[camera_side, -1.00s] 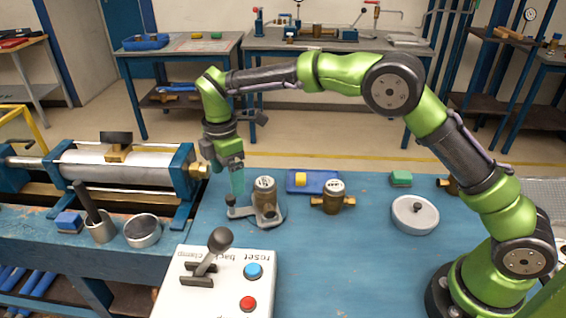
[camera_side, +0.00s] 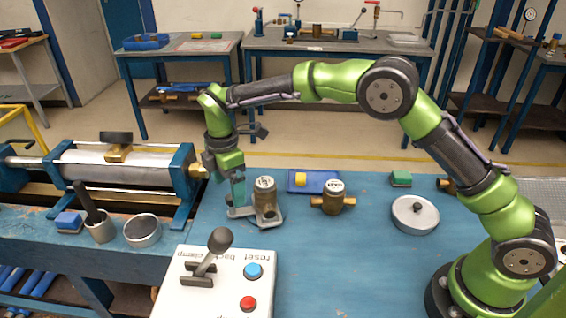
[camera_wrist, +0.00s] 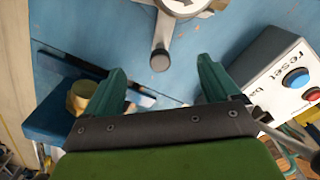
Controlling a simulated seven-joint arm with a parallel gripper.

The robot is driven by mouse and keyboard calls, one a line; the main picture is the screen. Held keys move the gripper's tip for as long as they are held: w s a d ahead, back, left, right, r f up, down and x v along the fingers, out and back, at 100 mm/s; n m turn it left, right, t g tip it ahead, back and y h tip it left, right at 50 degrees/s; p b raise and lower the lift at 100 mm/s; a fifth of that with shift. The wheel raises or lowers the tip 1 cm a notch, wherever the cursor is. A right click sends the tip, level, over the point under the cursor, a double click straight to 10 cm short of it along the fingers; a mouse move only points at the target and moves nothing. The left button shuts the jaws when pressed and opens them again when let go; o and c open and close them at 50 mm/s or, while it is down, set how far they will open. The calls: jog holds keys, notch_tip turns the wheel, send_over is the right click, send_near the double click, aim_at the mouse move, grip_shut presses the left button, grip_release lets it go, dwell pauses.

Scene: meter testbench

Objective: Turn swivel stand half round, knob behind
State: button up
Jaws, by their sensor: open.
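The swivel stand (camera_side: 268,222) is a grey plate on the blue bench, carrying an upright brass-brown meter (camera_side: 264,202) with a pale top. In the wrist view, the stand's arm ends in a small round grey knob (camera_wrist: 160,60). The knob is on the left side of the stand in the side view, hidden there by my fingers. My gripper (camera_side: 238,202) is lowered beside the meter, on its left. In the wrist view my gripper (camera_wrist: 161,70) is open, its green fingers apart, with the knob between or just beyond the tips. I cannot tell whether they touch it.
A second brass meter (camera_side: 333,198) and a blue tray (camera_side: 312,188) stand to the right. The control box (camera_side: 213,284) with lever is in front. The cylinder clamp's brass nose (camera_side: 199,172) is close on the left.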

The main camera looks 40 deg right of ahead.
jog(key=shift+f, duration=0.15)
jog(key=shift+f, duration=0.85)
jog(key=c, duration=0.4)
jog(key=shift+c, duration=0.2)
